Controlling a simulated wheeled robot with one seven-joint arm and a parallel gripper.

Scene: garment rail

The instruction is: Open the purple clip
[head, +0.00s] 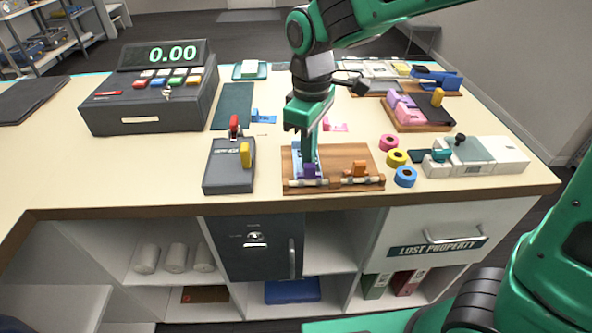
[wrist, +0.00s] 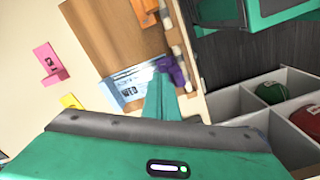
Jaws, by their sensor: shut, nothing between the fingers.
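The purple clip (head: 309,171) sits on the pale rail at the front left of the wooden board (head: 340,158). A light blue printed ticket (wrist: 135,84) lies beside the clip, and the wrist view shows the purple clip (wrist: 171,70) at its edge. My gripper (head: 312,153) points down just behind the clip, over the blue ticket. In the wrist view the green fingers of my gripper (wrist: 160,88) are together, with nothing between them, and their tips are very near the clip. Whether they touch it, and whether the clip is open, I cannot tell.
An orange clip (head: 360,169) sits further right on the same rail. A grey switch box (head: 229,165) stands left of the board. Tape rolls (head: 404,177) and a white device (head: 476,157) are to the right. The counter's front edge is close in front of the board.

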